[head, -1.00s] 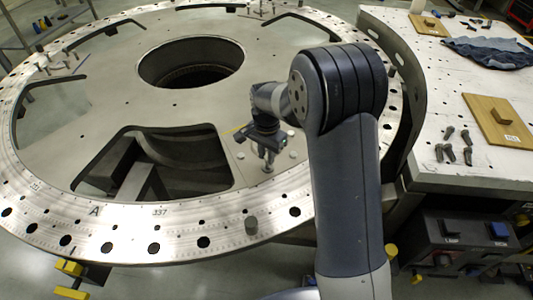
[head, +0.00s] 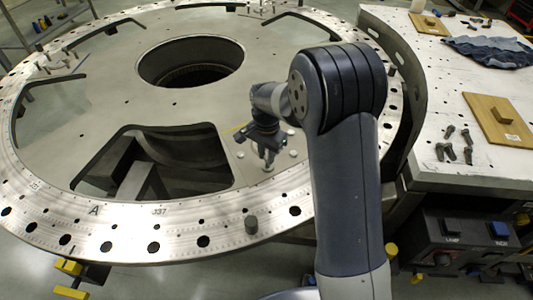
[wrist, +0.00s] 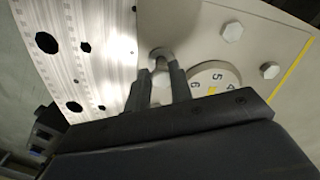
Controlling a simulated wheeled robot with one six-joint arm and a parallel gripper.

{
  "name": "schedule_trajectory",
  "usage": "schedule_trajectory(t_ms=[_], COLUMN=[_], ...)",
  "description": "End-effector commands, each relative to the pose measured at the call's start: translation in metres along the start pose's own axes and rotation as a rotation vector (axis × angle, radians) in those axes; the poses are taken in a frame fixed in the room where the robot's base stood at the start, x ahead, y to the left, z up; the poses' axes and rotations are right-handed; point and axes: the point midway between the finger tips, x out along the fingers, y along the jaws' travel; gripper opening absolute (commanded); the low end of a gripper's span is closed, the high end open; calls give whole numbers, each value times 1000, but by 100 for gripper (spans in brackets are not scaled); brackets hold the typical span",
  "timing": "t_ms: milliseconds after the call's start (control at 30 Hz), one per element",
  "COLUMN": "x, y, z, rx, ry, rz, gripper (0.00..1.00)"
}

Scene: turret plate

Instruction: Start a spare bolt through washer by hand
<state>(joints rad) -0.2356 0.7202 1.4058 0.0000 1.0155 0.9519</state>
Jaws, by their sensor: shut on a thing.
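My gripper (head: 266,160) is low over the turret plate (head: 205,103), near its front right inner part. In the wrist view my gripper (wrist: 161,73) has its two fingers close together on a small grey part, which looks like a bolt (wrist: 160,64). A rounded grey rim, possibly the washer (wrist: 161,51), shows just past the fingertips. The fingers hide most of the held part, and I cannot tell whether it passes through the washer. Several loose bolts (head: 467,155) lie on the white bench to the right.
A numbered dial (wrist: 214,77) sits right of the fingers, with hex bolt heads (wrist: 232,32) beyond it. A large opening (head: 190,160) lies left of my gripper. The bench (head: 430,110) holds a wooden board (head: 488,108) and cloth (head: 487,52).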

Motion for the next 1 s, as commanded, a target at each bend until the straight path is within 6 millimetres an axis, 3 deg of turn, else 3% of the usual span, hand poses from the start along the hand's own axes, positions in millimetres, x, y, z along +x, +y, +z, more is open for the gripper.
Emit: schedule_trajectory(t_ms=[767, 1000], x=[2, 2], y=[0, -1], z=[0, 0], rx=[4, 110], ry=[0, 0], rz=[0, 0], gripper=[0, 0])
